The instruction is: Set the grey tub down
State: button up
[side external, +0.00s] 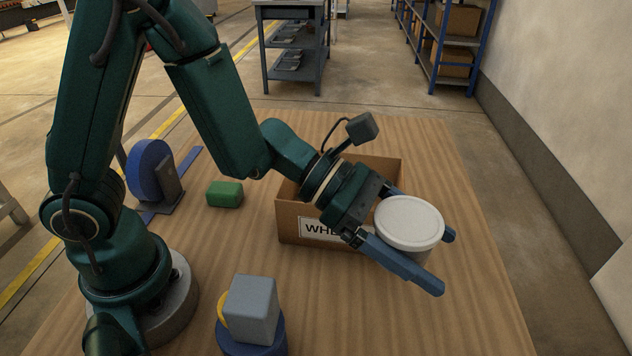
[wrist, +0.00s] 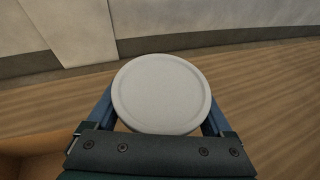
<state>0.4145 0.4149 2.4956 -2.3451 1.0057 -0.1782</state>
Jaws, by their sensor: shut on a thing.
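The grey tub (side external: 414,248) has a pale round lid and is upright between the blue fingers of my gripper (side external: 425,262). My gripper is shut on the tub, one finger on each side. In the wrist view the tub's lid (wrist: 161,93) fills the middle, with the gripper's fingers (wrist: 160,112) along its left and right. The tub is at the right part of the wooden table (side external: 480,315), in front and to the right of the cardboard box. The tub's base is partly hidden by the near finger, so I cannot tell whether it touches the table.
The open cardboard box (side external: 290,222) with a label stands behind my gripper. A green block (side external: 225,194) and a blue wheel on a stand (side external: 150,172) are to the left. A grey block (side external: 251,308) sits on a blue round thing (side external: 252,345) at the front. The table's right front is clear.

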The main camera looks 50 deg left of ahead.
send_over(403, 347)
notch_tip(403, 347, down, 4)
jog(key=shift+f, duration=3.4)
jog(key=shift+f, duration=0.55)
jog(key=o, duration=1.2)
